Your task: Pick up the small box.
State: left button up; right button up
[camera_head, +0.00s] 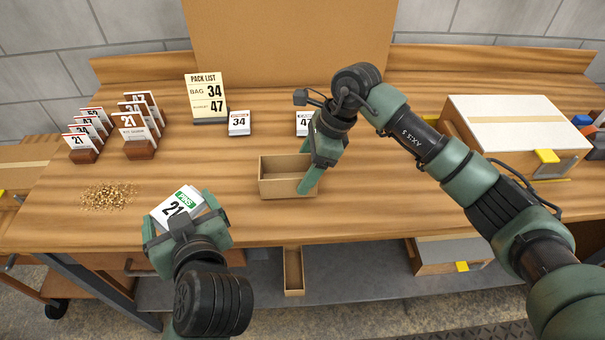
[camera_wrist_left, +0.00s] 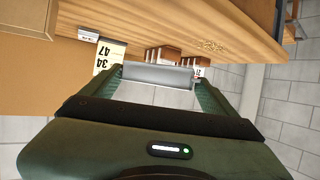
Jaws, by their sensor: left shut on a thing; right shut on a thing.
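The small box (camera_head: 283,187) is an open-topped cardboard box on the wooden table, in the middle of the head view. My right gripper (camera_head: 311,172) reaches down at its right end and is shut on that wall; the fingers hide part of that end. The box looks to rest on the table. My left gripper (camera_head: 183,216) is shut on a white packet (camera_head: 172,207) with a green PINS label and the number 21, near the table's front edge. In the left wrist view the packet (camera_wrist_left: 158,92) sits between the fingers. A cardboard corner (camera_wrist_left: 30,18) shows at that view's top left.
A pack list card (camera_head: 206,97) stands at the back, with white packets marked 34 (camera_head: 239,123) and 47 (camera_head: 304,122) nearby. Card racks (camera_head: 138,125) and a gold pile (camera_head: 108,196) lie left. A large lidded box (camera_head: 515,125) stands right.

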pick_arm(q)
notch_tip(320, 180, down, 3)
jog(key=b, duration=0.2)
jog(key=shift+b, duration=0.4)
pick_arm(e)
notch_tip(320, 180, up, 19)
jog(key=shift+f, duration=0.15)
jog(key=shift+f, duration=0.15)
